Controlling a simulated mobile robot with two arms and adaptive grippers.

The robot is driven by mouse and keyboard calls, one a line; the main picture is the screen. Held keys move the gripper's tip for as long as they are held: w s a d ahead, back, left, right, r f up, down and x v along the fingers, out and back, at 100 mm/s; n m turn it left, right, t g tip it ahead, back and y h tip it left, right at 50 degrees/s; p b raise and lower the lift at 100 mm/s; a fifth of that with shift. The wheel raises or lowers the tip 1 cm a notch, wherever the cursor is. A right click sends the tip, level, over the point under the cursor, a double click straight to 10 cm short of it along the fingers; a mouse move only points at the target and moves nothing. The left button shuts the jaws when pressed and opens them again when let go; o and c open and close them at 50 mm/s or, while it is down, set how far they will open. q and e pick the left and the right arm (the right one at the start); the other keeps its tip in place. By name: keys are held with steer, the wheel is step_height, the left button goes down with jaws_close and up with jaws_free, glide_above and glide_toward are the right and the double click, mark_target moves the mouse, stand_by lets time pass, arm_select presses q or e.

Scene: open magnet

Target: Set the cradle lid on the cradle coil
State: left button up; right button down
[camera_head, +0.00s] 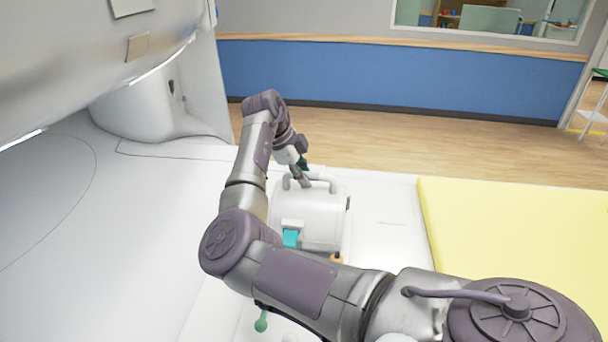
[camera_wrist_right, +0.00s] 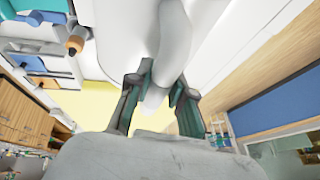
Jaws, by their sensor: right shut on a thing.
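A white rounded cradle lid (camera_head: 318,190) with a looped handle is at the middle of the head view. White coil housing (camera_head: 308,222) with a teal patch shows directly below it; I cannot tell whether a gap lies between them. My right gripper (camera_head: 301,172) is at the handle. In the wrist view my right gripper (camera_wrist_right: 158,98) has its two fingers on either side of the white handle (camera_wrist_right: 172,50), shut on it. The handle hides part of the lid there. My left gripper is not in view.
The white scanner (camera_head: 80,60) rises at the left, over a pale table surface (camera_head: 390,225). A yellow pad (camera_head: 510,225) lies to the right. A small orange-tipped part (camera_head: 337,258) is beside the housing, and a green knob (camera_head: 261,322) shows below my arm.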

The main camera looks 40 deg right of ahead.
steer(key=shift+r, duration=0.1)
steer(key=c, duration=1)
jaws_free()
steer(key=shift+o, duration=0.2)
steer(key=v, duration=1.2)
steer(key=shift+a, duration=0.1)
